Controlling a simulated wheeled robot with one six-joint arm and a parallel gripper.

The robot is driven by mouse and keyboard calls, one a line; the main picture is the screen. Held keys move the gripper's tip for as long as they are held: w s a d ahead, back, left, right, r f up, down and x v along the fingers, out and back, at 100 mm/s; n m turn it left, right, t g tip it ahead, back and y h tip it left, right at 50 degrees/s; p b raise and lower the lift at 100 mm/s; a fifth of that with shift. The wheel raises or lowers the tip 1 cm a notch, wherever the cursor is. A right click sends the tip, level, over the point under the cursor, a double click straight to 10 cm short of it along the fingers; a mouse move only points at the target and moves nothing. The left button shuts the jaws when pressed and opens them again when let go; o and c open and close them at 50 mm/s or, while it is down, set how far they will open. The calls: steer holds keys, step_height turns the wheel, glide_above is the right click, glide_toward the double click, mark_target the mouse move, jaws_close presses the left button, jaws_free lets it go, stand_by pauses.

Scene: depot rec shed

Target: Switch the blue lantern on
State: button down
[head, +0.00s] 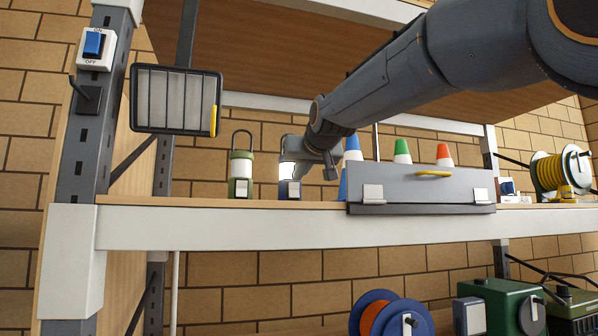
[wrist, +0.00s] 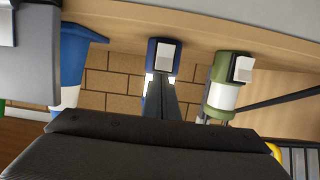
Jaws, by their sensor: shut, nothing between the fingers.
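The blue lantern (head: 294,189) stands upright on the shelf, its upper part mostly hidden behind my gripper in the head view. Its blue base has a pale rocker switch on the front. The strip of its globe that shows is bright white, brighter than the globe of the green lantern (head: 241,166) to its left. The wrist view is upside down and shows the blue lantern (wrist: 153,48) with its switch at top centre. My gripper (wrist: 162,84) is shut and empty, its fingertips in front of the lantern's globe close to the switch; I cannot tell whether they touch it.
A yellow hose reel (head: 558,174) is at far right. Shelf boards are above and below my arm.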

steer(key=shift+f+b, duration=0.2)
steer(key=shift+b, duration=0.3)
steer(key=shift+s+f+t+b, duration=0.1)
steer(key=shift+f+t+b, duration=0.25)
steer(key=shift+b, duration=0.8)
steer(key=shift+r, duration=0.25)
steer(key=shift+r+p, duration=0.6)
steer(key=shift+p, duration=0.05)
steer(key=r+b+v, duration=0.1)
steer(key=b+v, duration=0.2)
steer(key=v, duration=0.8)
steer(key=shift+r, duration=0.35)
